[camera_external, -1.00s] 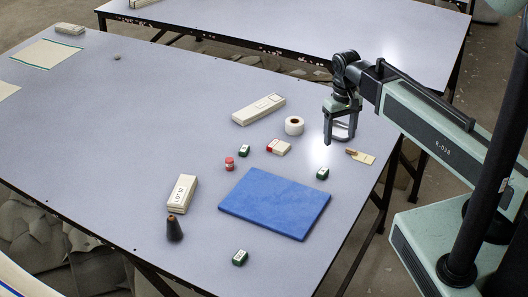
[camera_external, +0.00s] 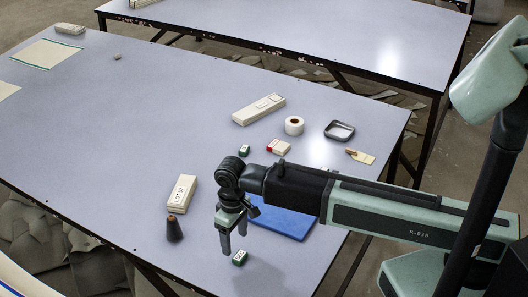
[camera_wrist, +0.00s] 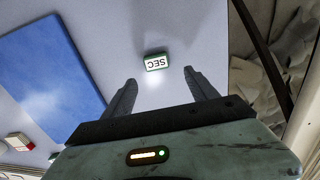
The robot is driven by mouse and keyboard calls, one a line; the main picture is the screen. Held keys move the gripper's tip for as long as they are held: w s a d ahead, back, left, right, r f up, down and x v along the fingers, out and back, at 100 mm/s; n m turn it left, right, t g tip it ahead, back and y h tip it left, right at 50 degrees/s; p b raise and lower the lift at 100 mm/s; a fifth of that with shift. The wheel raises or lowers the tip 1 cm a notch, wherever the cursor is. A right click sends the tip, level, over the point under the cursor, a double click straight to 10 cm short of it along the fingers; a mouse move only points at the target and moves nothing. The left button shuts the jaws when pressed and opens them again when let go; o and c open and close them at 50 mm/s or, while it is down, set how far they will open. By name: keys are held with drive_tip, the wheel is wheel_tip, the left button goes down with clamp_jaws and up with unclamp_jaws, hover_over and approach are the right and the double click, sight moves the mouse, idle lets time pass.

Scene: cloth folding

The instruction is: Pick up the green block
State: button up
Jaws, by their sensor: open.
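A small green block with a white label (camera_external: 239,257) lies on the grey table near its front edge. My gripper (camera_external: 234,242) is open and points down, close above and slightly left of this block in the outside view. The wrist view shows both fingers of my gripper (camera_wrist: 159,78) apart with nothing between them. A second green block (camera_external: 244,150) lies farther back. A third one seen earlier is hidden by my arm.
A blue cloth (camera_external: 285,222) lies partly under my arm's outline. A dark cone (camera_external: 174,229) and a "LOT" box (camera_external: 181,193) stand left of my gripper. A white tape roll (camera_external: 294,125), a long box (camera_external: 258,109) and a dark tray (camera_external: 339,131) lie farther back. The left table is mostly clear.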

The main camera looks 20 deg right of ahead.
sight(238, 254)
drive_tip(key=f+b, duration=0.1)
drive_tip(key=f, duration=0.1)
drive_tip(key=f+b, duration=0.4)
drive_tip(key=shift+d+f, duration=0.25)
drive_tip(key=shift+d, duration=0.15)
drive_tip(key=shift+r, duration=0.2)
drive_tip(key=c, duration=1.4)
wheel_tip(238, 254, up, 10)
drive_tip(key=p, duration=1)
drive_tip(key=shift+r, duration=0.1)
